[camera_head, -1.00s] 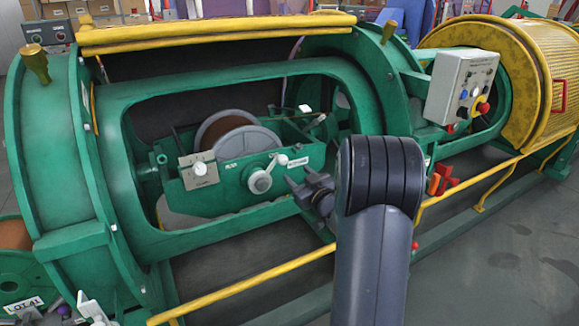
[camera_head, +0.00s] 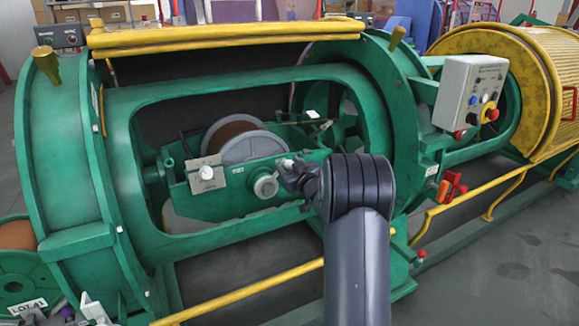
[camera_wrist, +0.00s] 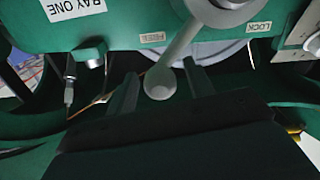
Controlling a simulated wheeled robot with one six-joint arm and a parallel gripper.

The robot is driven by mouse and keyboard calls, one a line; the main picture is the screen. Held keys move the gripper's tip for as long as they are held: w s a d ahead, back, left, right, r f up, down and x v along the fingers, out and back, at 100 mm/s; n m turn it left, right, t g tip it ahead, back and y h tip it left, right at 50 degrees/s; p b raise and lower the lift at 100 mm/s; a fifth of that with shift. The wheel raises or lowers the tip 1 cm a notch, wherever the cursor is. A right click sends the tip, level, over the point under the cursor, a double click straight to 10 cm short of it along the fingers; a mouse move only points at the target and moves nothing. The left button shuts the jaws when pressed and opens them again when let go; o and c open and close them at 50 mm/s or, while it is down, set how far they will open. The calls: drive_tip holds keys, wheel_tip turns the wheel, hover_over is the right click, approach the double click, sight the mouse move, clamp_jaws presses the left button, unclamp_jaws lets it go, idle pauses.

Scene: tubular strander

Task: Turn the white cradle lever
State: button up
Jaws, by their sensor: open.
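The white cradle lever (camera_head: 287,163) sits on the green cradle's front wall, with its round hub (camera_head: 265,186) at its lower left in the head view. In the wrist view the lever (camera_wrist: 180,45) runs from the hub at the top down to a round knob (camera_wrist: 158,83). My gripper (camera_wrist: 159,70) is open, with one finger on each side of the knob. Gaps show on both sides of the knob, and whether a finger touches it cannot be told. In the head view my gripper (camera_head: 288,175) is just below the knob.
A FREE label (camera_wrist: 152,37) and a LOCK label (camera_wrist: 258,28) flank the lever in the wrist view. A white plate with a knob (camera_head: 206,174) is left of the hub. A reel (camera_head: 238,142) sits behind.

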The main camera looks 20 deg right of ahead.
clamp_jaws()
idle(0.5)
